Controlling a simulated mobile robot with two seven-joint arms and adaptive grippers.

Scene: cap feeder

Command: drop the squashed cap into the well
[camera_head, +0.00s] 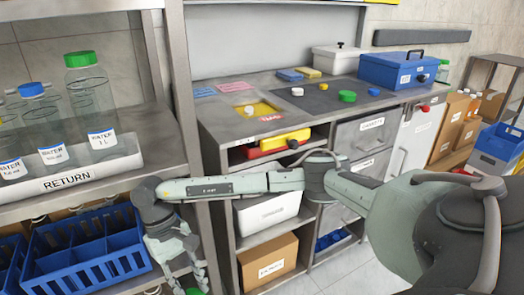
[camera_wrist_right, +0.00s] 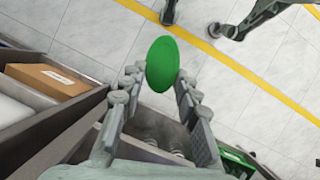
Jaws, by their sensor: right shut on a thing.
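My right gripper (camera_head: 187,277) reaches across from the right and points down at the lower left, in front of the shelf rack. In the right wrist view its fingertips are shut on a green cap (camera_wrist_right: 162,64). The cap looks oval there; I cannot tell how much of that is squashing and how much is the angle. A bit of green (camera_head: 193,291) shows below the fingers at the bottom edge of the head view. I cannot make out a well for certain. A yellow pad (camera_head: 264,108) with a small pale round thing on it lies on the counter.
A dark mat (camera_head: 322,101) holds a white cap (camera_head: 297,91), a green cap (camera_head: 347,96) and a blue cap (camera_head: 373,91). A blue divided crate (camera_head: 90,245) sits low beside my gripper. Capped bottles stand on the RETURN shelf (camera_head: 68,182). Open floor shows in the wrist view.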

